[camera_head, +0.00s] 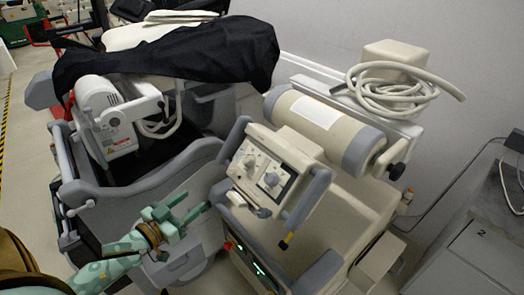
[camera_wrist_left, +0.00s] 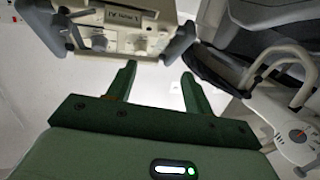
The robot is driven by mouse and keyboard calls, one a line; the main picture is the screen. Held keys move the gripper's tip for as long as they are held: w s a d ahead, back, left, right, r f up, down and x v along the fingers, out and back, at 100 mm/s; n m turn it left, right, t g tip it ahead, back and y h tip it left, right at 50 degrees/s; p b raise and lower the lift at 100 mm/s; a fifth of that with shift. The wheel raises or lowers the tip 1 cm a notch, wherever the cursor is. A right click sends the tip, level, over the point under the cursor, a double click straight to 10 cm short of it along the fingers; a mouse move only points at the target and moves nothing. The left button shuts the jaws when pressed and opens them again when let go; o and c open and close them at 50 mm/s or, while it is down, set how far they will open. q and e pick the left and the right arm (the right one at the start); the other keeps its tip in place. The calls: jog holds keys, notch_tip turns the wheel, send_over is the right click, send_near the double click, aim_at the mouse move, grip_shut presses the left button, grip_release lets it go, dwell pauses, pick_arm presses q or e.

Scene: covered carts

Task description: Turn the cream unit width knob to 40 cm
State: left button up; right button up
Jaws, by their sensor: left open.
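The cream unit (camera_head: 352,207) stands at the centre right, with a tilted control panel (camera_head: 289,152) between grey handles. The panel carries two pale knobs, an upper-left one (camera_head: 249,162) and a lower-right one (camera_head: 271,179). Their scales and labels are too small to read, so I cannot tell which is for width. My left gripper (camera_head: 197,203) is open and empty, left of and below the panel, apart from it. In the left wrist view its two green fingers (camera_wrist_left: 158,70) point toward the panel (camera_wrist_left: 160,15), whose knobs show past them. My right gripper is not in view.
A grey cart (camera_head: 140,195) with a white device (camera_head: 105,115) under a black cover (camera_head: 170,55) stands at the left. A coiled hose (camera_head: 385,95) lies on top behind the cream roller (camera_head: 290,108). A grey cabinet (camera_head: 480,255) is at the right.

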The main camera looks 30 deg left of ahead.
pick_arm(q)
notch_tip(320, 180, up, 3)
jog(key=w+d+h, duration=0.1)
jog(key=d+h, duration=0.1)
jog(key=d, duration=0.1)
jog(key=n, duration=0.1)
send_near(245, 162)
jog(key=shift+t, duration=0.4)
jog(key=x, duration=0.8)
jog(key=shift+w+f, duration=0.15)
jog(key=shift+f, duration=0.2)
jog(key=c, duration=1)
